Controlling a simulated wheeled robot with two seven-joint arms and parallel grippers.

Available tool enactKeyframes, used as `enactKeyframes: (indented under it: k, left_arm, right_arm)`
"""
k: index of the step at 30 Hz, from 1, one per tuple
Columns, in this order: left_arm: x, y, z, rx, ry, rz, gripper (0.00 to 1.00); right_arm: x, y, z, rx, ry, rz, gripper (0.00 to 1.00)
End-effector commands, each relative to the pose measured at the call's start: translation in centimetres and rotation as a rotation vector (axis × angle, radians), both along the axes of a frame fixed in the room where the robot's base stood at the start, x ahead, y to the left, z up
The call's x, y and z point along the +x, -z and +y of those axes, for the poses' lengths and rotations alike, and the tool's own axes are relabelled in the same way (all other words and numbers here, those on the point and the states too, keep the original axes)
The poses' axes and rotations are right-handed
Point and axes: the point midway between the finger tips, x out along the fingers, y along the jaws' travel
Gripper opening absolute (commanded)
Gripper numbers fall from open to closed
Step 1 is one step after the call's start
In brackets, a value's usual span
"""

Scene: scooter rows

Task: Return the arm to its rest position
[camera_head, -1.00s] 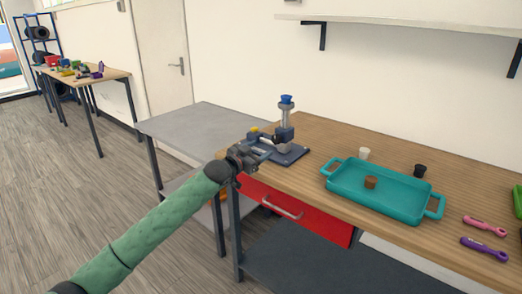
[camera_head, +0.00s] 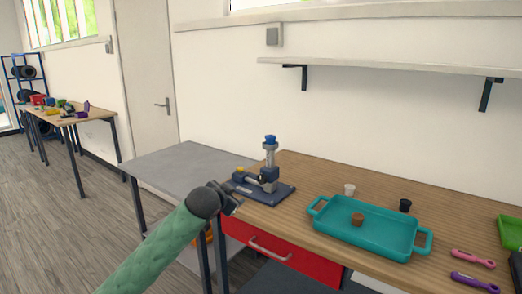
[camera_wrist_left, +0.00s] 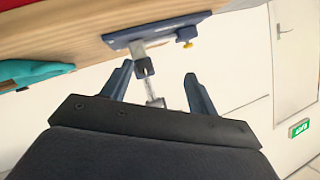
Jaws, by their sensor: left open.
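My left arm, in a green sleeve, comes in from the bottom left of the head view. Its gripper (camera_head: 228,199) is in front of the workbench's left end, at the lower left of a blue and grey bench device (camera_head: 268,178). In the left wrist view the two fingers (camera_wrist_left: 160,85) stand apart with nothing gripped between them. That view appears upside down, and the device (camera_wrist_left: 150,38) shows beyond the fingers. My right gripper is not seen.
The wooden workbench (camera_head: 310,172) holds a teal tray (camera_head: 345,232) with a brown piece (camera_head: 357,218), white and black cups (camera_head: 405,205), and pink and purple tools (camera_head: 474,283). A grey table (camera_head: 185,165) adjoins its left end. Open floor (camera_head: 85,230) lies at left.

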Motion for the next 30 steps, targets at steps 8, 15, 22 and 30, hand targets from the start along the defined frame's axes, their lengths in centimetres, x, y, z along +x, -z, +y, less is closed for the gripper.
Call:
enactKeyframes:
  k: [8,15,22,30]
  left_arm:
    - [-6.2,1.5,0.6,0.015,-0.08,0.093,0.59]
    - [-12.5,5.1,1.7,-0.008,-0.149,0.21,0.59]
    - [-18.5,9.1,2.7,-0.049,-0.206,0.325,0.59]
    - [-25.2,13.5,3.8,-0.11,-0.262,0.448,0.59]
  right_arm:
    - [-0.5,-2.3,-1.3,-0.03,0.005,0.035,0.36]
    - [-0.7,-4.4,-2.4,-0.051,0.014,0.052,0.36]
    - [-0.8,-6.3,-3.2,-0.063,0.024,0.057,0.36]
    - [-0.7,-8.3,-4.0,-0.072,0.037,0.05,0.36]
